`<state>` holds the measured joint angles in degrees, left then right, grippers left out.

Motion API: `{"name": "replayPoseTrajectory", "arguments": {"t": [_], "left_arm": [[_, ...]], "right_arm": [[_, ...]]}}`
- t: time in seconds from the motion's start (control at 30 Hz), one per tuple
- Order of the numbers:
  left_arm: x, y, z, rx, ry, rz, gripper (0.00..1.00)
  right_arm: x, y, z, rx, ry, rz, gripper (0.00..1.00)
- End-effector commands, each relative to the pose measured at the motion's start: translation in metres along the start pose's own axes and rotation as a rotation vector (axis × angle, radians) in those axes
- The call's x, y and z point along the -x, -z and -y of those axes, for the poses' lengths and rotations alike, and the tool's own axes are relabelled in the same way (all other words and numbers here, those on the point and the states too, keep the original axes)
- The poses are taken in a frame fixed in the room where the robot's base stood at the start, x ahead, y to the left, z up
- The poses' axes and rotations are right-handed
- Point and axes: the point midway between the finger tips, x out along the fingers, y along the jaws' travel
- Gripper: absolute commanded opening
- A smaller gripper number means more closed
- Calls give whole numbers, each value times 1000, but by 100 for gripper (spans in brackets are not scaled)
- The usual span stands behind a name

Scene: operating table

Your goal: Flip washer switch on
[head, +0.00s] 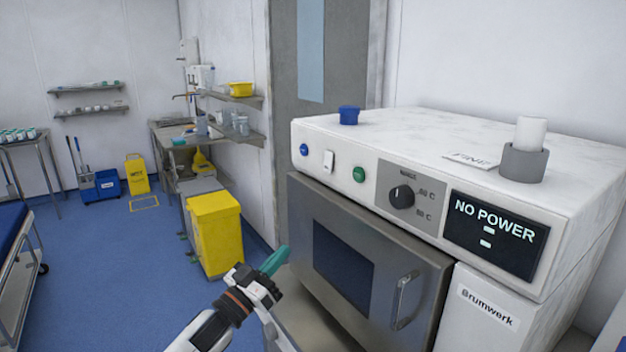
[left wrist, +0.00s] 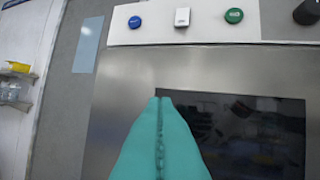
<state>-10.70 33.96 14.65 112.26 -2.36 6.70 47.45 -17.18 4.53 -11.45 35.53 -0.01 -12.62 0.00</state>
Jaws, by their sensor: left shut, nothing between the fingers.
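The washer (head: 400,180) is a white-topped machine with a steel door, and its display (head: 495,233) reads "NO POWER". A small white rocker switch (head: 328,160) sits on its front panel between a blue button (head: 304,149) and a green button (head: 359,174). The switch also shows in the left wrist view (left wrist: 182,17), above the dark door window (left wrist: 240,135). My left gripper (head: 277,258) has teal fingers, shut and empty, in front of the washer door and below the switch, apart from it. Its fingertips show in the left wrist view (left wrist: 160,100). My right gripper is not in view.
A black dial (head: 402,196) is right of the green button, and a door handle (head: 405,300) sticks out below. A blue item (head: 349,115) and a grey cup with a white roll (head: 525,160) stand on top. A yellow bin (head: 215,232) stands left.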

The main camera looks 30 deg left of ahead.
Motion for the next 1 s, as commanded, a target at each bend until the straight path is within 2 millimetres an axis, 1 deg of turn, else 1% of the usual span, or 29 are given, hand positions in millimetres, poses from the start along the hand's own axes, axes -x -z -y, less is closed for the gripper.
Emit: {"name": "replayPoseTrajectory", "arguments": {"t": [0.03, 0.1, 0.2, 0.3, 0.43, 0.77, 0.87, 1.0], "left_arm": [[-6, -20, -4, 2, 46, 62, 0], [-11, -43, -7, 10, 110, 135, 0], [-14, -69, -8, 19, 187, 210, 0], [-14, -84, -8, 25, 240, 254, 0], [-13, -94, -8, 28, 273, 280, 0], [-13, -95, -8, 29, 276, 282, 0], [-18, -97, -6, 29, 276, 283, 0], [-35, -105, -2, 30, 276, 284, 0]], "right_arm": [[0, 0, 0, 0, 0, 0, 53], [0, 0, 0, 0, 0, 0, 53], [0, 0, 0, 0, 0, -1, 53], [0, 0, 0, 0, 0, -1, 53], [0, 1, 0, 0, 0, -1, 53], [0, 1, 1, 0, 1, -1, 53], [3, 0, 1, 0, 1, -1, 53], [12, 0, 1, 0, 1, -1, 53]]}}
